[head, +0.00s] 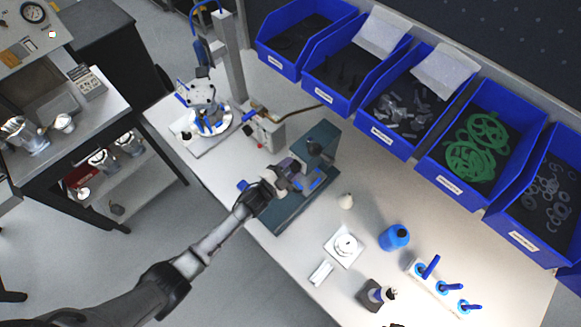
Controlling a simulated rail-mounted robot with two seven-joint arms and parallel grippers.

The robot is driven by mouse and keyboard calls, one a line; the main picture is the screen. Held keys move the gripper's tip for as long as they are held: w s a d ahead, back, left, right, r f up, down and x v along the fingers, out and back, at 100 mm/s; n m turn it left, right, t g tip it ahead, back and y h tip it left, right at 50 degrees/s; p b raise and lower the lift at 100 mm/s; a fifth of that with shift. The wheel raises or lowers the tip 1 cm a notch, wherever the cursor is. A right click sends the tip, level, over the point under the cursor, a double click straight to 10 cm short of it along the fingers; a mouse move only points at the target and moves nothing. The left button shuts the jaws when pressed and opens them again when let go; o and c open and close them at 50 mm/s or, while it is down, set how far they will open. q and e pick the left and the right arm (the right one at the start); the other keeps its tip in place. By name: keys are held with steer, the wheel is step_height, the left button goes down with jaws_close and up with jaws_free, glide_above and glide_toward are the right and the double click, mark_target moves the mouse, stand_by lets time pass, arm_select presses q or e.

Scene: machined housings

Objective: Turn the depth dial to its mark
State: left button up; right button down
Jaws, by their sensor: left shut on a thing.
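My left gripper (292,172) is at the teal bench machine (318,143), in front of its upright column and above its base. It is shut on a small part there, which looks like the depth dial. The fingers and wrist hide most of that part, so its mark and its angle cannot be read. Blue pieces show on both sides of the gripper. My right gripper is not in view.
A white plate with a round disc (343,246), a blue bottle (394,237) and a rack with blue-handled tools (447,289) stand at right on the bench. Blue bins (398,138) line the back. A white-and-blue fixture (208,119) stands at left.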

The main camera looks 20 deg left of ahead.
arm_select(q)
steer(key=o, duration=0.8)
steer(key=shift+o, duration=0.6)
steer(key=shift+s, duration=0.1)
steer(key=b+v, duration=0.1)
steer(key=v, duration=1.2)
steer(key=shift+s+a+b, duration=0.15)
steer(key=shift+s+b, duration=0.1)
steer(key=shift+b, duration=0.1)
